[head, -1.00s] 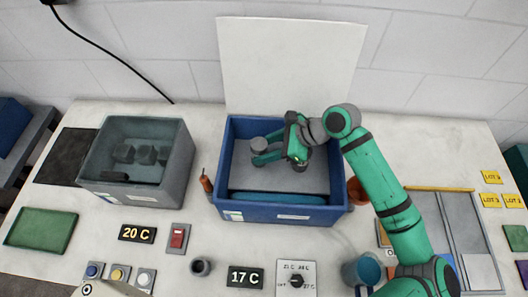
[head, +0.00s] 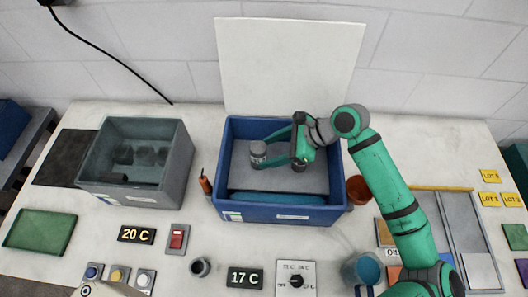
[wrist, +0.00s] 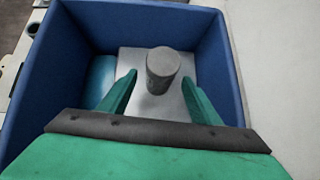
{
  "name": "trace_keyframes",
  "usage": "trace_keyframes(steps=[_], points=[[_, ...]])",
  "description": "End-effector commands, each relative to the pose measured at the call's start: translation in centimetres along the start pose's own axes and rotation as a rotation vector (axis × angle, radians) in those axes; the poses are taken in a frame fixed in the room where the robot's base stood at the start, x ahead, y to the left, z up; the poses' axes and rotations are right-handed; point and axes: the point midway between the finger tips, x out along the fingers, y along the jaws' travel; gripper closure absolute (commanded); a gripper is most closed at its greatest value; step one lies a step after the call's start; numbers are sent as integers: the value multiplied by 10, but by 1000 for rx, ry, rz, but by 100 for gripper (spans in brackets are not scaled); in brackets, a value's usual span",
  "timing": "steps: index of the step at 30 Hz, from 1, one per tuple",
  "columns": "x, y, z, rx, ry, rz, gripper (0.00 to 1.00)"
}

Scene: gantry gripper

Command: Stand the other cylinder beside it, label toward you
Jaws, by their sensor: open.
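A grey cylinder (head: 258,157) stands upright on the light floor of the blue bin (head: 283,214), in its left part. In the wrist view the cylinder (wrist: 163,72) shows a plain grey side and top; I cannot make out a label there. My gripper (head: 266,151) is open and reaches into the bin from the right. Its green fingers (wrist: 158,84) lie on either side of the cylinder, with gaps on both sides. No second cylinder shows clearly in the blue bin.
A grey crate (head: 105,190) at left holds several dark, unclear shapes. A white panel (head: 290,65) stands behind the blue bin. A blue strip (head: 280,198) lies along the bin's front wall. An orange-handled tool (head: 205,184) and an orange cup (head: 359,190) flank the bin.

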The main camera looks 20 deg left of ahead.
Motion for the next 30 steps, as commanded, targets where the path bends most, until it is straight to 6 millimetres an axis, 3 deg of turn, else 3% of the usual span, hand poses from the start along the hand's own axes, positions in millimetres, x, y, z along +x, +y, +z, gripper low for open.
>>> trace_keyframes(steps=[6, 13, 19, 30], points=[[-46, -1, 0, 1, 1, -3, 43], [-80, 0, 0, 1, 1, -1, 43], [-91, 0, 0, 0, 0, 0, 43], [-92, 0, 0, 1, 0, 0, 43]])
